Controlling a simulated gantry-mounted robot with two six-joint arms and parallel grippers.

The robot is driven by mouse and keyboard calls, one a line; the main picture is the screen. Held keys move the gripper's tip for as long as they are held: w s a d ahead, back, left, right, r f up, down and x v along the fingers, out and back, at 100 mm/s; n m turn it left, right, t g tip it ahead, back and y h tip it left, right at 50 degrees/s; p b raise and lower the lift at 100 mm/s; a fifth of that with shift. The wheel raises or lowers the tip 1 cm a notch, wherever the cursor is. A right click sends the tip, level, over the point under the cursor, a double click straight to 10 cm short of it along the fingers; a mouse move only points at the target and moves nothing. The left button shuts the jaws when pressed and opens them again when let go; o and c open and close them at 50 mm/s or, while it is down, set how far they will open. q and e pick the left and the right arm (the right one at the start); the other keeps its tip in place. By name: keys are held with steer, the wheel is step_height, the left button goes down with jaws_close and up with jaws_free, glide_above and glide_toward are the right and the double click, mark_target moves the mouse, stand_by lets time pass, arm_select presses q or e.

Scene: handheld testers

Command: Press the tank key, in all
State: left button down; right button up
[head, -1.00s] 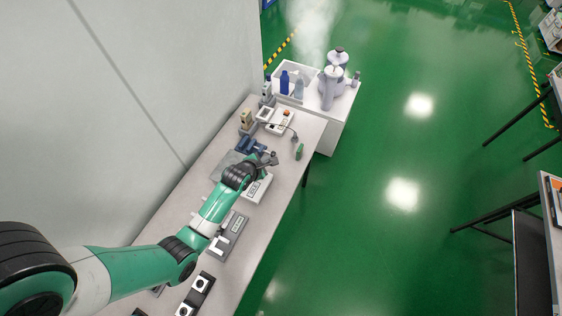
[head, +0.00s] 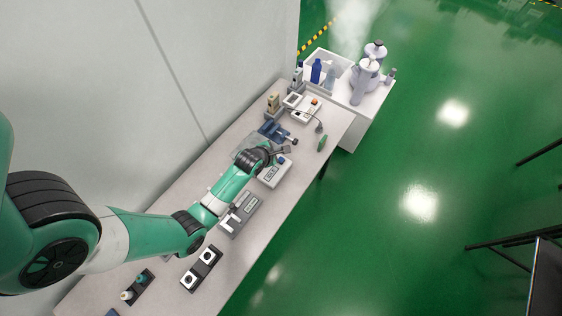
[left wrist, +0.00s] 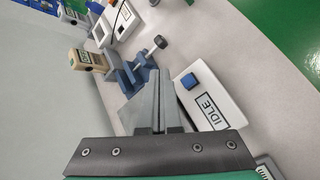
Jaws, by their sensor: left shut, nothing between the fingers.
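A white box (head: 268,176) with an IDLE display and a raised blue key (head: 281,160) lies on the bench. The left wrist view shows the box (left wrist: 218,92), its blue key (left wrist: 189,81) and the IDLE display (left wrist: 210,109) from close by. No word "tank" is legible on it. My left gripper (head: 285,150) is over the bench beside the box's far end. In the left wrist view its grey fingers (left wrist: 157,80) are together and empty, to the left of the blue key, with a gap between in the picture. My right gripper is not in view.
A blue clamp-like fixture (left wrist: 134,72) is just beyond the fingers. A beige handheld device (left wrist: 88,60) stands left of it. A white unit with an orange key (head: 302,108) is farther back. A grey panel (head: 240,214) and a black two-button panel (head: 201,268) lie nearer.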

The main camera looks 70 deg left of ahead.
mark_target(279, 158)
arm_select(q)
step_height(279, 158, down, 5)
steer(key=b, duration=0.3)
steer(key=shift+f+b, duration=0.1)
steer(key=shift+b, duration=0.2)
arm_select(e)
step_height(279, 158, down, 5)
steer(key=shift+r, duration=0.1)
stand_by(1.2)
arm_select(q)
steer(key=shift+f+b, duration=0.3)
steer(key=shift+f, duration=0.1)
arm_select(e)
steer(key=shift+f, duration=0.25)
arm_select(q)
steer(key=shift+f+b, duration=0.45)
steer(key=shift+f, duration=0.1)
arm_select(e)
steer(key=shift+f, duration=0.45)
arm_select(q)
steer(key=shift+r+p, duration=0.95)
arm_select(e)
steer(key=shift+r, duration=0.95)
arm_select(q)
step_height(279, 158, up, 5)
steer(key=p, duration=0.4)
steer(key=shift+p, duration=0.4)
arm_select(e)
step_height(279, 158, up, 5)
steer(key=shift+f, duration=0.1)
